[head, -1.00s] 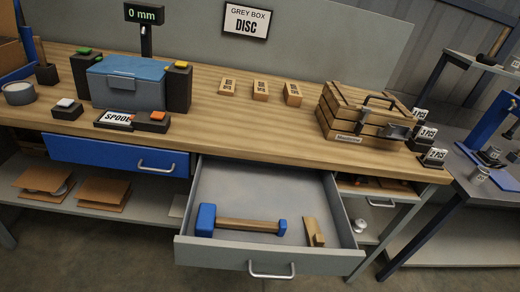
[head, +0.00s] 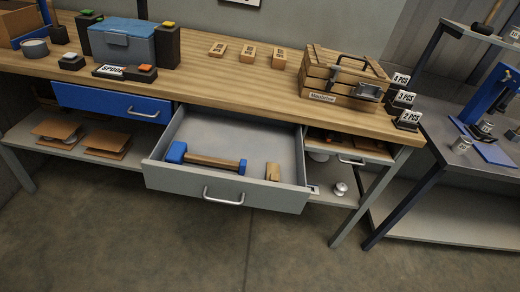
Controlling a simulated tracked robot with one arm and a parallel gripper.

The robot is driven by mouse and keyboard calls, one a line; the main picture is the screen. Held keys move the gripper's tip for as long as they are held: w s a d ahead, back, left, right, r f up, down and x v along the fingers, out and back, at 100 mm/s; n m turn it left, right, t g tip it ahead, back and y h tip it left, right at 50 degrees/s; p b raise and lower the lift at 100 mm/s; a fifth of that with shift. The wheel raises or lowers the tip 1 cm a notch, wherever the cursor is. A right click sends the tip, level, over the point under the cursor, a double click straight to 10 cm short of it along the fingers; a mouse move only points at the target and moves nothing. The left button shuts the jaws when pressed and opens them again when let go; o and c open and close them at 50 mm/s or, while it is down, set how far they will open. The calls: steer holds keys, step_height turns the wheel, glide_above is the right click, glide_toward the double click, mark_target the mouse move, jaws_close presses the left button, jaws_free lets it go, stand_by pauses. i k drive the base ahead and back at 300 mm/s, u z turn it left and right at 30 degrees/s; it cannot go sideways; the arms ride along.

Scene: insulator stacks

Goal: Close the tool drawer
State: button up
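The grey tool drawer (head: 272,198) stands pulled out below the wooden workbench, in the middle of the head view. Its silver bar handle (head: 223,197) is on the front panel. Inside lie a mallet (head: 212,162) with a blue head and wooden handle, and a small wooden piece (head: 273,172) at the right. Nothing appears to stick out past the drawer's front. My gripper does not show in the view.
A blue drawer (head: 105,103) to the left is shut. The workbench (head: 190,62) carries a wooden crate (head: 340,80), a blue-lidded grey box (head: 122,43) and small blocks. A second table (head: 450,150) stands at the right. The floor (head: 190,245) before the drawer is clear.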

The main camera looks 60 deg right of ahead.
mark_target(206, 131)
steer(key=k, duration=0.55)
steer(key=z, duration=0.8)
steer(key=i, duration=0.5)
